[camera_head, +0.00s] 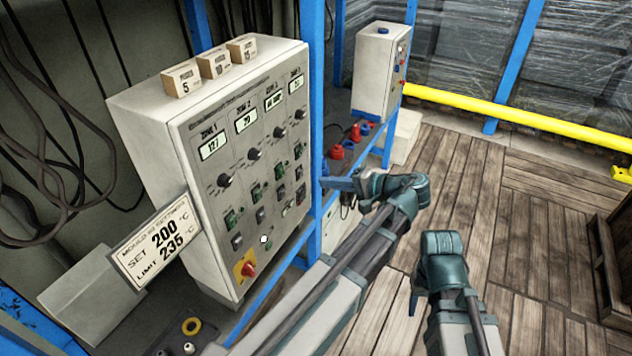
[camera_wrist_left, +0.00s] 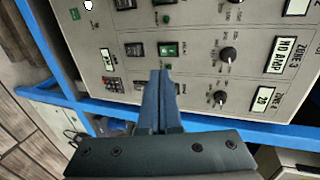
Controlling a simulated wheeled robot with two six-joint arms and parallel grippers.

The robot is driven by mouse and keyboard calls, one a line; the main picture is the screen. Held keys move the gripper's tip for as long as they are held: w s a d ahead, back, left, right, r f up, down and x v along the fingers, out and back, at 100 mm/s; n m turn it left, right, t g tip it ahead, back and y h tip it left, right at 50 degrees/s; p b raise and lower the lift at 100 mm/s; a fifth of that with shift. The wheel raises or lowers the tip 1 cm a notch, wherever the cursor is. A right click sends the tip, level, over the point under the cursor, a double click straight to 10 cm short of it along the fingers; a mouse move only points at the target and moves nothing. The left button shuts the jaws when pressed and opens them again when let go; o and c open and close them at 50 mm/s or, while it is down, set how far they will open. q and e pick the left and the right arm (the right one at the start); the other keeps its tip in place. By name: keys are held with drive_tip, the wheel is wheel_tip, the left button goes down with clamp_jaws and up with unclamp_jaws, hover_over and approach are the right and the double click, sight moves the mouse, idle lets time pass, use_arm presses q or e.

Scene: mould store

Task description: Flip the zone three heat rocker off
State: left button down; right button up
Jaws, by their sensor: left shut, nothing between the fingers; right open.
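The grey control panel (camera_head: 243,160) has zone columns with a display, a knob and rockers each. The zone three display (camera_head: 273,101) stands above its knob (camera_head: 280,132) and a green rocker (camera_head: 280,168); that rocker also shows in the left wrist view (camera_wrist_left: 168,49). A black rocker (camera_wrist_left: 134,50) is in the same column. The small labels are unreadable. My left gripper (camera_head: 328,183) is shut and empty; its tips show in the left wrist view (camera_wrist_left: 160,72) close to the green rocker, touching or not I cannot tell.
Zone four's knob (camera_wrist_left: 220,97) is beside zone three's. A red knob (camera_head: 249,268) on a yellow plate sits low on the panel. A blue post (camera_head: 312,70) stands right of it. A white sign (camera_head: 155,241) is at its left.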

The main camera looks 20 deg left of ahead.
use_arm(q)
drive_tip(key=b, duration=0.3)
approach(277, 179)
drive_tip(key=a, duration=0.3)
drive_tip(key=shift+w+a+f, duration=0.15)
drive_tip(key=shift+a+f, duration=0.15)
drive_tip(key=shift+a, duration=0.15)
drive_tip(key=shift+w+a+f, duration=0.15)
drive_tip(key=shift+a+f, duration=0.1)
drive_tip(key=shift+a, duration=0.25)
drive_tip(key=shift+a+f+b, duration=0.15)
drive_tip(key=shift+f+b, duration=0.3)
drive_tip(key=shift+b, duration=0.65)
drive_tip(key=shift+r+y, duration=0.3)
